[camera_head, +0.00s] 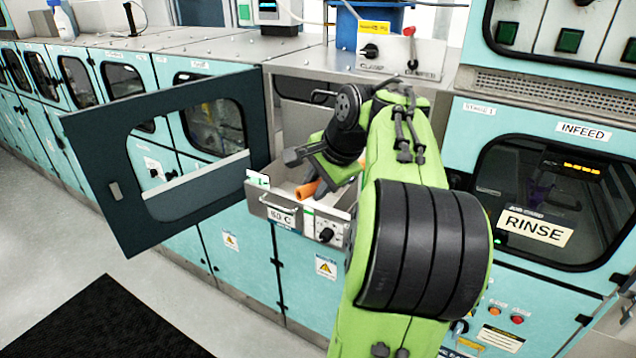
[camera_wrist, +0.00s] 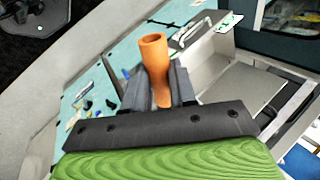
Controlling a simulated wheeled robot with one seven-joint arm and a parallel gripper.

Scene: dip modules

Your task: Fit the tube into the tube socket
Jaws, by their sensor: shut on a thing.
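The orange tube (camera_head: 307,190) is in my gripper, in front of the open compartment. In the wrist view the tube (camera_wrist: 154,52) stands out between the two dark jaws, its hollow wider end pointing away from the wrist. My gripper (camera_wrist: 159,88) is shut on the tube. In the head view my gripper (camera_head: 322,177) is low over the pulled-out metal tray (camera_head: 272,200) marked "60 C". I cannot make out a tube socket in either view; my arm hides much of the tray's right side.
A dark door (camera_head: 165,165) with a window stands swung open to the left. A control box with a knob (camera_head: 325,230) sits at the tray's front right. A panel with a red-tipped lever (camera_head: 400,55) is above. The rinse unit (camera_head: 540,222) is at right.

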